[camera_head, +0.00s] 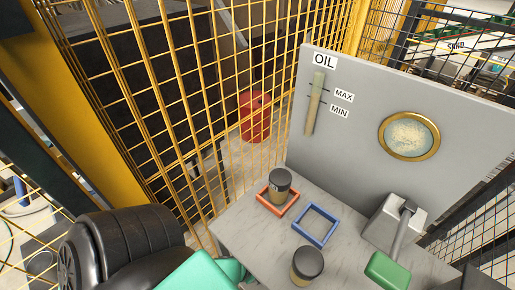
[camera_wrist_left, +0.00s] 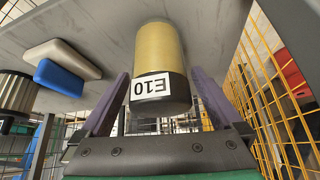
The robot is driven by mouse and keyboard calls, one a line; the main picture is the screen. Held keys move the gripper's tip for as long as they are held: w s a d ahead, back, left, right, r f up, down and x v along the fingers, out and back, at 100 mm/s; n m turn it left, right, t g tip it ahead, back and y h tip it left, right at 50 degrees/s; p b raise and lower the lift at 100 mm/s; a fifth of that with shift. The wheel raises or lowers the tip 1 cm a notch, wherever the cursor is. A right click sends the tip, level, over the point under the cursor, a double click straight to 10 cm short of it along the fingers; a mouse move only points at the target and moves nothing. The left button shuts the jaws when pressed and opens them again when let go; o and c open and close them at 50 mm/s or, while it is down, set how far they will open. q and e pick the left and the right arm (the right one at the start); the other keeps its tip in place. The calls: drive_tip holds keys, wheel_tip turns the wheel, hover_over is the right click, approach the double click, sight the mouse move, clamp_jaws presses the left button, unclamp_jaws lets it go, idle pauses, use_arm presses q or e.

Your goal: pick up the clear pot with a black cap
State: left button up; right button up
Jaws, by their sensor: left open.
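In the wrist view a pot with a yellow-gold body and a black cap (camera_wrist_left: 160,65) stands between the two purple fingers of my left gripper (camera_wrist_left: 162,98). The cap bears a white E10 label, upside down in this view. The gripper is open, with the fingers on either side of the pot. In the head view one black-capped pot (camera_head: 280,184) stands in an orange-red square frame (camera_head: 264,201). Another black-capped pot (camera_head: 307,266) stands nearer, at the bottom of the picture. I cannot tell which pot is between the fingers. My right gripper is out of view.
An empty blue square frame (camera_head: 300,228) lies on the grey table (camera_head: 240,222). A grey fixture (camera_head: 393,222) and a green block (camera_head: 387,271) are at the right. A grey OIL panel (camera_head: 350,140) stands behind. Yellow mesh fencing (camera_head: 170,90) borders the left.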

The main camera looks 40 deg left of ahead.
use_arm(q)
drive_tip(key=shift+w+f, duration=0.2)
drive_tip(key=shift+f, duration=0.05)
drive_tip(key=shift+r, duration=0.1)
clamp_jaws()
